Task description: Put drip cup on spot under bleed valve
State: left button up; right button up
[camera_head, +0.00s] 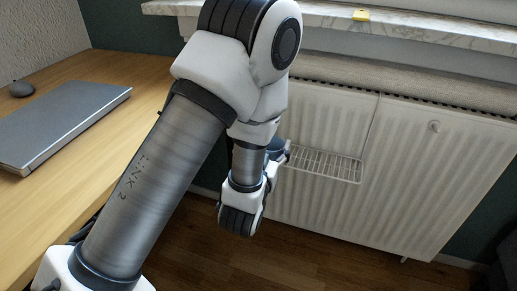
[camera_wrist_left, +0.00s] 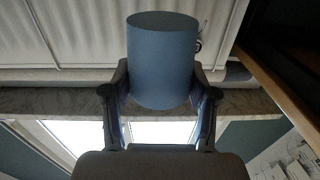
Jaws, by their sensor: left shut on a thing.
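A blue cup (camera_wrist_left: 160,62) is held between the two fingers of my left gripper (camera_wrist_left: 160,95), which is shut on it. In the head view a small part of the blue cup (camera_head: 274,146) shows behind my wrist, and my left gripper (camera_head: 286,154) is mostly hidden by my own arm. The cup is in front of the white radiator (camera_head: 385,190), by the left end of a white wire rack (camera_head: 330,165) on its face. My right gripper is not seen.
A wooden desk (camera_head: 100,80) with a grey closed laptop (camera_head: 62,122) and a dark mouse-like object (camera_head: 21,88) is at the left. The wire rack's visible part is empty.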

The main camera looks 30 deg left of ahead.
pick_arm(q)
jog(key=b, duration=0.2)
jog(key=f+b, duration=0.1)
jog(key=shift+w+a+f+b, duration=0.15)
jog(key=shift+a+b, duration=0.1)
jog(key=shift+b, duration=0.1)
jog(key=shift+w+a+r, duration=0.5)
jog(key=shift+a, duration=0.05)
jog(key=w+a, duration=0.2)
jog(key=w+a+b, duration=0.1)
jog(key=w+a, duration=0.2)
jog(key=w+a+f+b, duration=0.1)
jog(key=w+a, duration=0.2)
jog(key=shift+a+f, duration=0.1)
notch_tip(320, 180, down, 4)
jog(key=b, duration=0.3)
jog(key=shift+w+a, duration=0.15)
jog(key=shift+r, duration=0.35)
jog(key=shift+f, duration=0.25)
jog(key=o, duration=1)
jog(key=shift+o, duration=0.2)
jog(key=shift+r, duration=0.1)
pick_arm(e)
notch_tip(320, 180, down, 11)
